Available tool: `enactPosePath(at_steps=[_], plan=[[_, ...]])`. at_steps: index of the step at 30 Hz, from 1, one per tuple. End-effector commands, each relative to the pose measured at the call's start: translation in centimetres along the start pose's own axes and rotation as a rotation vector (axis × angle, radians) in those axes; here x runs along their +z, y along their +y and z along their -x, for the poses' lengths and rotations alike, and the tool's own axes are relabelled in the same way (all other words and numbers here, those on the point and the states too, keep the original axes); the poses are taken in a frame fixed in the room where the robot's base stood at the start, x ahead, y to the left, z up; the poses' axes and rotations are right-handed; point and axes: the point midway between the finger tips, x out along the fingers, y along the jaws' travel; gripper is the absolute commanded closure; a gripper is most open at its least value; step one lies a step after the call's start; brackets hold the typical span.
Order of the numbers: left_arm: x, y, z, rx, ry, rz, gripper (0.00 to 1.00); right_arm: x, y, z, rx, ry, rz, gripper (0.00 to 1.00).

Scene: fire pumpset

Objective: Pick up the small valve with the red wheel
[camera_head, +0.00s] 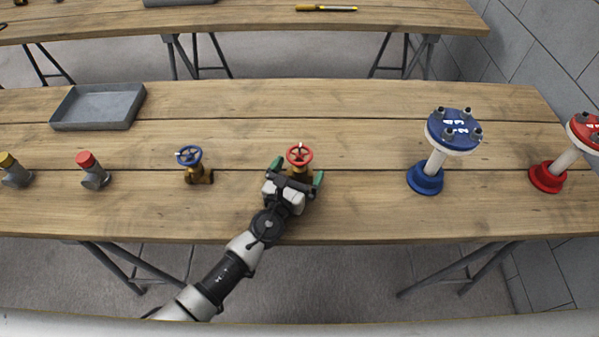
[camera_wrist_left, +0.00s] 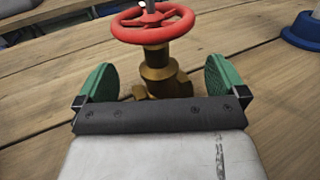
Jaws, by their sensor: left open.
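The small valve with the red wheel (camera_head: 299,156) stands upright on the wooden table, its brass body partly hidden by my left gripper in the head view. In the left wrist view the red wheel (camera_wrist_left: 153,23) sits on top and the brass body (camera_wrist_left: 160,75) is below it. My left gripper (camera_head: 296,182) is open, with its green fingers on either side of the valve body. In the left wrist view the gripper (camera_wrist_left: 162,82) shows a visible gap between each finger and the brass. My right gripper is not in view.
A valve with a blue wheel (camera_head: 193,166) stands to the left. Further left are a red-capped fitting (camera_head: 92,170), a yellow-capped fitting (camera_head: 12,170) and a grey tray (camera_head: 66,122). A blue flanged pipe (camera_head: 425,180) and a red one (camera_head: 547,178) stand to the right.

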Motion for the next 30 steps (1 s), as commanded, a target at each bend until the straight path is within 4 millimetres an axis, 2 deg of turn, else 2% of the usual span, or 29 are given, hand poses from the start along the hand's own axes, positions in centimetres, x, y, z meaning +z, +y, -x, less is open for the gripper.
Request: enactPosePath(at_steps=[1, 2, 13, 23, 30], plan=[[0.0, 0.0, 0.0, 0.0, 0.0, 0.0, 0.03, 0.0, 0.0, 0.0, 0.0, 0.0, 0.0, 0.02], [0.0, 0.0, 0.0, 0.0, 0.0, 0.0, 0.08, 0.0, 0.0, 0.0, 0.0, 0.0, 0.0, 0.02], [0.0, 0.0, 0.1, 0.0, 0.0, 0.0, 0.63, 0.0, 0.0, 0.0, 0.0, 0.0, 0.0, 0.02], [0.6, 0.0, 0.0, 0.001, -0.003, 0.002, 0.63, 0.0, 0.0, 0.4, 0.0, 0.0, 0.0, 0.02], [3.2, 0.0, 0.0, 0.002, -0.003, 0.003, 0.63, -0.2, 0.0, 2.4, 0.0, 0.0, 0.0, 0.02]])
